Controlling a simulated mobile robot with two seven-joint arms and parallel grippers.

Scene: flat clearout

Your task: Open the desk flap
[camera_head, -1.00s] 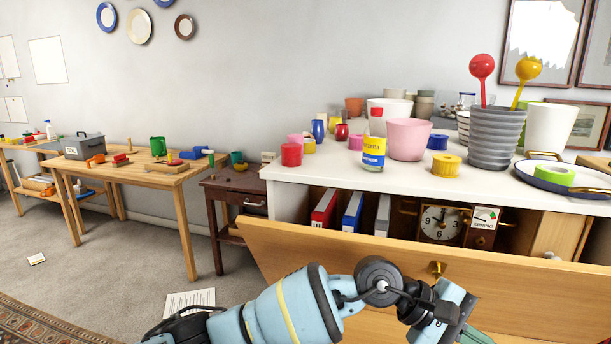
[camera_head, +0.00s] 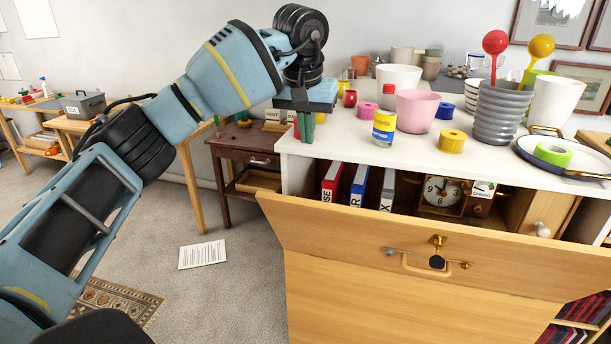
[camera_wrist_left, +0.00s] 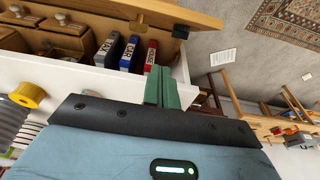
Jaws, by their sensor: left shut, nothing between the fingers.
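The desk flap (camera_head: 340,225) is a light wooden panel on the front of the white-topped desk. Its upper edge leans out, away from the desk, leaving a gap above it. It has a handle (camera_head: 425,268) and a brass key (camera_head: 438,243) with a dark tag. My left gripper (camera_head: 306,130), with green fingers, is shut and empty, pointing down by the desk's left front corner, apart from the flap. In the left wrist view, the fingers (camera_wrist_left: 161,88) show near that corner, with the flap edge (camera_wrist_left: 165,10) beyond. My right gripper is not in view.
Binders (camera_head: 356,185) and a clock (camera_head: 440,190) stand inside behind the flap. The desk top (camera_head: 345,150) holds a yellow-labelled jar (camera_head: 384,127), a pink pot (camera_head: 416,110) and other pots. A paper (camera_head: 202,254) lies on the open carpet left of the desk.

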